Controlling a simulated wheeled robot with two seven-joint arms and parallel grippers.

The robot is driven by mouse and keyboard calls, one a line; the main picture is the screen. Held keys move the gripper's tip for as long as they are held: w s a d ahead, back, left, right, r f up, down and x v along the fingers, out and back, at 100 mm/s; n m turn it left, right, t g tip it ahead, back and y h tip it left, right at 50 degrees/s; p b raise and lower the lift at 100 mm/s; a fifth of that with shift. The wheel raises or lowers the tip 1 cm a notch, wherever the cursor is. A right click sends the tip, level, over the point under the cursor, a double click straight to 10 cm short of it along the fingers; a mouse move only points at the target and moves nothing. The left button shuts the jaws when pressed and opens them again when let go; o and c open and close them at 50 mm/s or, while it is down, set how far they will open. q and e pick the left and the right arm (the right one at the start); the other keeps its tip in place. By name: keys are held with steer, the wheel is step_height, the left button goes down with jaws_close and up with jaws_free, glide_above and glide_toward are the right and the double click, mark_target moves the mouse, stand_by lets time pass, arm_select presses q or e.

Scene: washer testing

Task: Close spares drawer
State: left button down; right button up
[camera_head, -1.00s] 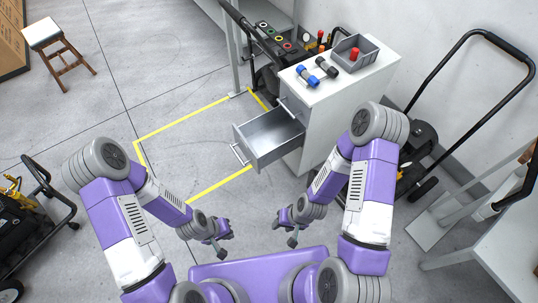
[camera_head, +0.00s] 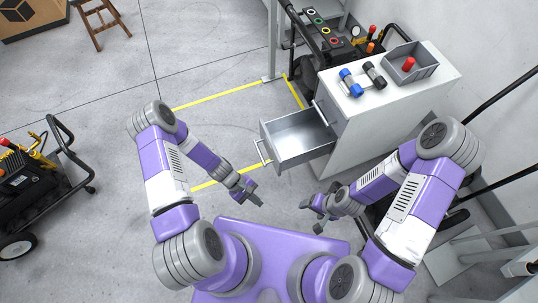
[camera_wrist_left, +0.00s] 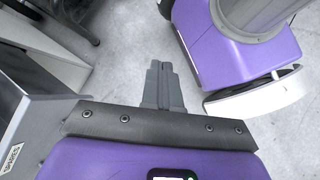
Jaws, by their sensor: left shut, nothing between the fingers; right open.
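The spares drawer (camera_head: 296,146) is a grey metal tray pulled out of the white cabinet (camera_head: 352,132), and it looks empty. Its front faces left and carries a bar handle (camera_head: 262,153). In the left wrist view a grey panel with a "SPARES" label (camera_wrist_left: 12,158) shows at the left edge. My left gripper (camera_head: 256,199) is shut and empty, in front of and below the drawer front in the picture, apart from it. Its closed fingers (camera_wrist_left: 163,82) show in the left wrist view. My right gripper (camera_head: 309,206) is open and empty, nearer to me than the cabinet.
A blue dumbbell (camera_head: 351,83), a dark dumbbell (camera_head: 375,75) and a grey bin (camera_head: 421,70) with a red item sit on the cabinet top. A black wheeled machine (camera_head: 30,180) stands at left. Yellow floor tape (camera_head: 215,98) marks clear floor left of the drawer.

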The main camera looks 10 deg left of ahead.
arm_select(q)
steer(key=w+a+f+n+t+h+b, duration=0.25)
steer(key=w+a+n+t+h, duration=0.45)
steer(key=w+a+n+t, duration=0.55)
steer(key=w+d+n+b, duration=0.1)
steer(key=w+d, duration=0.6)
steer(key=d, duration=0.6)
steer(key=shift+w, duration=0.15)
arm_select(e)
step_height(320, 180, down, 4)
steer(key=shift+r, duration=0.1)
